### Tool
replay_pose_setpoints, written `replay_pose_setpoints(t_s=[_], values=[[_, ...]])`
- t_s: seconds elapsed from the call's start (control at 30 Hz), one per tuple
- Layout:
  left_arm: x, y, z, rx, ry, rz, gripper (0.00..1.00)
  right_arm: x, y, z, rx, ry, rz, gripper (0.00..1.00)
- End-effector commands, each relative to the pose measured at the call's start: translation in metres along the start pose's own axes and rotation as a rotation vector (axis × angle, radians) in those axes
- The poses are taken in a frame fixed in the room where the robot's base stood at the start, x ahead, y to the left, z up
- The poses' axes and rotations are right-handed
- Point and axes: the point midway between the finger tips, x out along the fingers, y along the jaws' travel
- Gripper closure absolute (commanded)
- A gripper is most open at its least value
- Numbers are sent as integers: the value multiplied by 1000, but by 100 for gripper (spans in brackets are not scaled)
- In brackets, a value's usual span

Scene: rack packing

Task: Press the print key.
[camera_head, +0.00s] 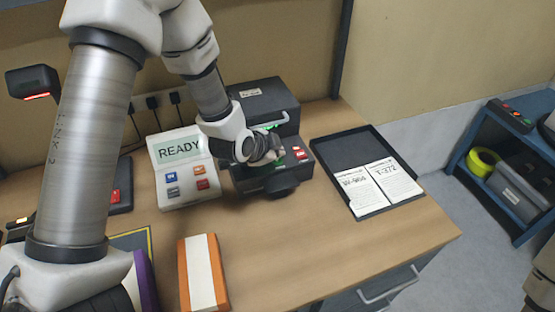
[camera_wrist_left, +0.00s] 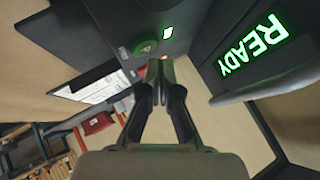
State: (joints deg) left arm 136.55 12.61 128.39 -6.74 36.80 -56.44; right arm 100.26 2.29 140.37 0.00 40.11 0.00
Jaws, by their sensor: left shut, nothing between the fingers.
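The dark printer (camera_head: 262,100) stands at the back of the bench. In the left wrist view its lit READY display (camera_wrist_left: 252,45) shows at the right. A round green key (camera_wrist_left: 145,46) with a pale mark sits on its dark panel, beside a small lit green lamp (camera_wrist_left: 168,32). No key label reads clearly as print. My left gripper (camera_wrist_left: 160,75) is shut and empty, its tips just below the green key in the picture; contact cannot be told. In the head view the left gripper (camera_head: 272,152) is over the printer's front, partly hiding its keys. My right gripper is out of view.
A white console (camera_head: 160,185) with a READY screen and several coloured keys stands left of the printer. A black tray (camera_head: 340,150) with printed labels lies to the right. An orange-and-white box (camera_head: 189,285) lies in front. A blue shelf (camera_head: 480,131) stands at right.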

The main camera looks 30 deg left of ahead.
Motion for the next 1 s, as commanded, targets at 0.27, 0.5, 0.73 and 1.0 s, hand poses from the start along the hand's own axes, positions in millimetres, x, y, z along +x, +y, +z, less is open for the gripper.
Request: replay_pose_setpoints(t_s=[0.27, 0.5, 0.73, 1.0], values=[[5, 4, 4, 0, 0, 0, 100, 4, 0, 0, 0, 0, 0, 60], [5, 4, 4, 0, 0, 0, 100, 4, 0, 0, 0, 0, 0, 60], [7, 5, 5, 0, 0, 0, 100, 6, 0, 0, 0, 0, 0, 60], [9, 7, 7, 0, 0, 0, 100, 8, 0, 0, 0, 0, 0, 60]])
